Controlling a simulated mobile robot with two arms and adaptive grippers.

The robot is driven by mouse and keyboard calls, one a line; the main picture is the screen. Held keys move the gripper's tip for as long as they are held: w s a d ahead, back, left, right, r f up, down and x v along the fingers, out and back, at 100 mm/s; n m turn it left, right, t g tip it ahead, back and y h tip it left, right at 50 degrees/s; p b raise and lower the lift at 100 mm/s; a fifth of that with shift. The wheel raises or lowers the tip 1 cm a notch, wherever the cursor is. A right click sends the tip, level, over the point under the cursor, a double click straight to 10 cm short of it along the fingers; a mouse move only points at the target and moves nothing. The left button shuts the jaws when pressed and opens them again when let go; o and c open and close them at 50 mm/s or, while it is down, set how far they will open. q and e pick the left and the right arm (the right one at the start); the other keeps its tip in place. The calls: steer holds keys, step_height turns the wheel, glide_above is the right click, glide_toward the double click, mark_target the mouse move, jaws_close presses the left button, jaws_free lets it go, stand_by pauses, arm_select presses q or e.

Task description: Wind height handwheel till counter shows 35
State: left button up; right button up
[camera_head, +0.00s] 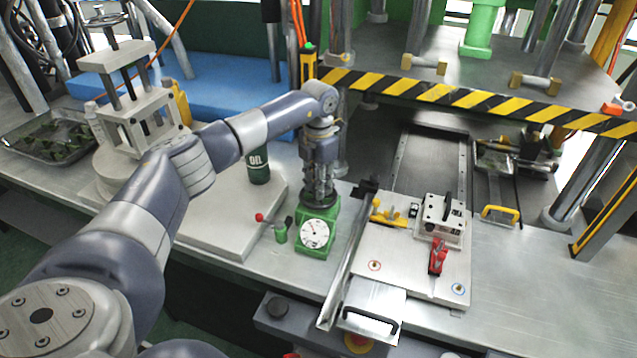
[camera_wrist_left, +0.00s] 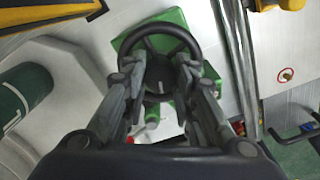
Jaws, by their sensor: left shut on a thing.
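The height handwheel (camera_wrist_left: 158,36) is a black ring on top of a green housing (camera_head: 316,229), seen from above in the left wrist view. A round white dial (camera_head: 314,233) with a dark needle is on the housing's front in the head view; its reading is too small to make out. My left gripper (camera_wrist_left: 160,84) points down over the housing, its two fingers closed on the handwheel from either side. My right gripper is not in view.
A red-knobbed lever (camera_head: 260,217) stands left of the housing, and a dark green oil can (camera_head: 258,167) behind it. A long metal bar (camera_head: 347,255) and a plate with a red toggle clamp (camera_head: 437,256) lie to the right. A yellow-black striped beam (camera_head: 437,92) crosses behind.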

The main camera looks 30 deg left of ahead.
arm_select(q)
steer(key=shift+r+n, duration=0.1)
steer(key=shift+n, duration=1.5)
steer(key=o, duration=1.1)
step_height(320, 180, up, 12)
